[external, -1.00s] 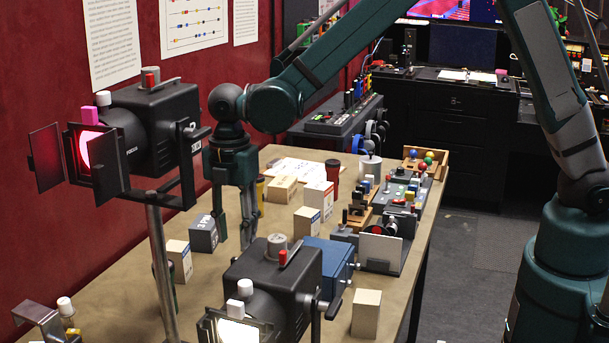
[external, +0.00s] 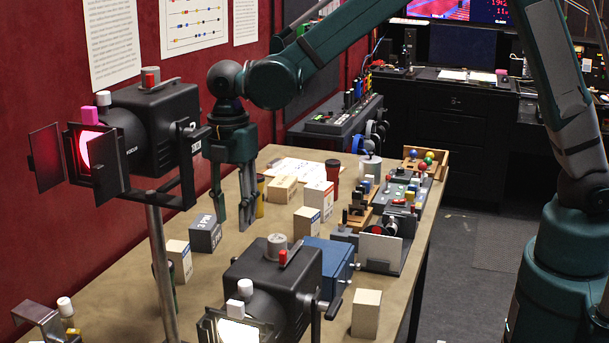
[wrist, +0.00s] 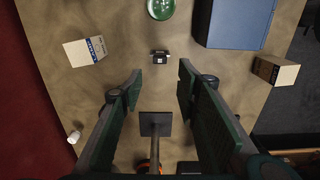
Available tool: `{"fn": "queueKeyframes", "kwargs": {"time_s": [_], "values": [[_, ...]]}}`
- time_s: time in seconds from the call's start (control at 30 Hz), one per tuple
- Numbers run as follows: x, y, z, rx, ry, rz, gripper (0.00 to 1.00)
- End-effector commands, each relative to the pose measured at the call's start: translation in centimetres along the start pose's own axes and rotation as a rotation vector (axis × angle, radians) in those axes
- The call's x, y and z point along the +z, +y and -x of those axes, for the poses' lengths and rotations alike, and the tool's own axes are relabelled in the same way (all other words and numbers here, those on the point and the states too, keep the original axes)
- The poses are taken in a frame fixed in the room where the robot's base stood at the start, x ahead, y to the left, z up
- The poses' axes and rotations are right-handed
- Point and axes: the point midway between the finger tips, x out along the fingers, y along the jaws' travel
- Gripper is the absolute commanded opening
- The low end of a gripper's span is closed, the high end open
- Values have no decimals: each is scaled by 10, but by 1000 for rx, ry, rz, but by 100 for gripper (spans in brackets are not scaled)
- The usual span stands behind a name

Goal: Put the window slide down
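My gripper (external: 233,207) is above the table on the left side in the external view, fingers pointing down and apart. In the wrist view its two fingers (wrist: 158,92) stand wide apart, and no object is seen clamped between them. A dark square plate on a thin stem (wrist: 155,123) shows between and below the fingers. A small black block with a pale mark (wrist: 160,57) lies ahead of the fingertips. I cannot tell for sure which thing is the window slide.
A dark lettered box (external: 204,234) stands left of my gripper. Stage lamps (external: 165,130) stand nearer the camera. A blue box (wrist: 235,22), a white box (wrist: 85,50) and a tan box (wrist: 275,70) surround clear table in the wrist view.

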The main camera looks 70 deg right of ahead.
Motion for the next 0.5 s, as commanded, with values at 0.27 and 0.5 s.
{"fn": "queueKeyframes", "kwargs": {"time_s": [0.27, 0.5], "values": [[0, 0, 0, 0, 0, 0, 32], [4, -5, 8, 10, 2, -25, 32]]}}
